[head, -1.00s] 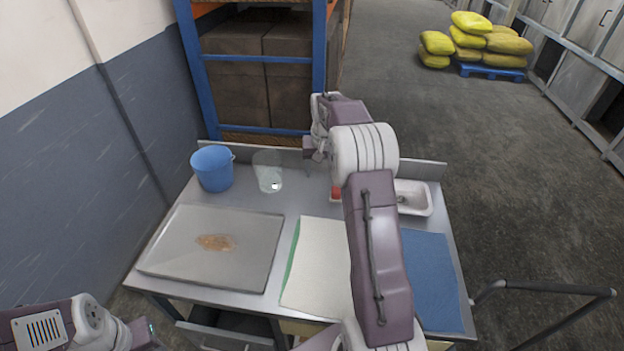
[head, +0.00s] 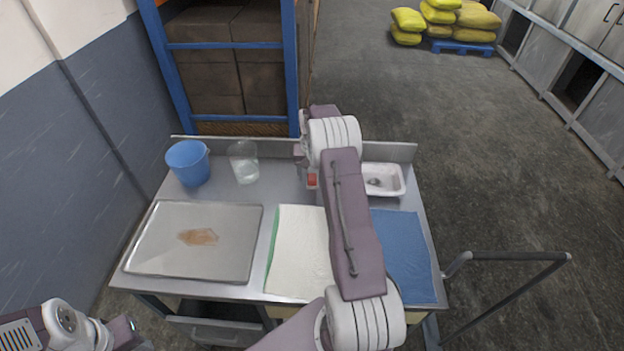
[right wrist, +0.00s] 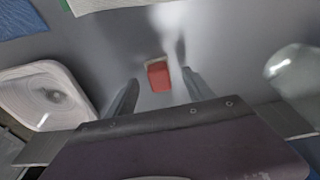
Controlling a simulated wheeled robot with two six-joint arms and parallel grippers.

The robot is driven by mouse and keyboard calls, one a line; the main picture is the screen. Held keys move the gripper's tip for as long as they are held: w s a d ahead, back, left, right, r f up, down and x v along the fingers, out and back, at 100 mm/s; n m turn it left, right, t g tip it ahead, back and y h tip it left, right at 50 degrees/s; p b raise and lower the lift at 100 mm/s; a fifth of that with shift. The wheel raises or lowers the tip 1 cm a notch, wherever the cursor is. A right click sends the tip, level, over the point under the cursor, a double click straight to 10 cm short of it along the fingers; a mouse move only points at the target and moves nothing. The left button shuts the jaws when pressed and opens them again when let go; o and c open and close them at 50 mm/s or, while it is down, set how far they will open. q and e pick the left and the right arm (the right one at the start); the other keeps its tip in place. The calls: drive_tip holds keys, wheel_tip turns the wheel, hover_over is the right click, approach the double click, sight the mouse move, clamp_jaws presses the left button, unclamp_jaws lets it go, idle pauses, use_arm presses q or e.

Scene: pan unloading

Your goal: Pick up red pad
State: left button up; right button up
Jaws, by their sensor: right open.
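A small red pad (right wrist: 159,76) with a pale edge lies on the metal table in the right wrist view. It shows in part beside my right arm in the head view (head: 312,181). My right gripper (right wrist: 156,92) is open, its two fingers on either side of the pad in the picture, and it appears above the pad, not closed on it. In the head view my right arm hides most of that gripper. My left arm shows at the lower left of the head view, but its fingers cannot be made out.
A blue bucket (head: 188,163) and a clear container (head: 244,162) stand at the back left. A white dish (head: 384,180) is right of the pad. A stained metal tray (head: 160,255), a white cloth (head: 295,250) and a blue cloth (head: 405,262) lie in front.

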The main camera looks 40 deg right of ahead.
drive_tip(key=shift+f, duration=0.65)
drive_tip(key=shift+w+d+f, duration=0.15)
drive_tip(key=shift+d+f, duration=0.05)
drive_tip(key=shift+f, duration=0.3)
clamp_jaws()
wheel_tip(320, 180, up, 4)
drive_tip(key=shift+r+b, duration=0.2)
drive_tip(key=shift+b, duration=0.5)
drive_tip(key=s+r+b, duration=0.2)
drive_tip(key=s+r, duration=0.4)
drive_tip(key=s, duration=0.5)
drive_tip(key=shift+s+a+r, duration=0.35)
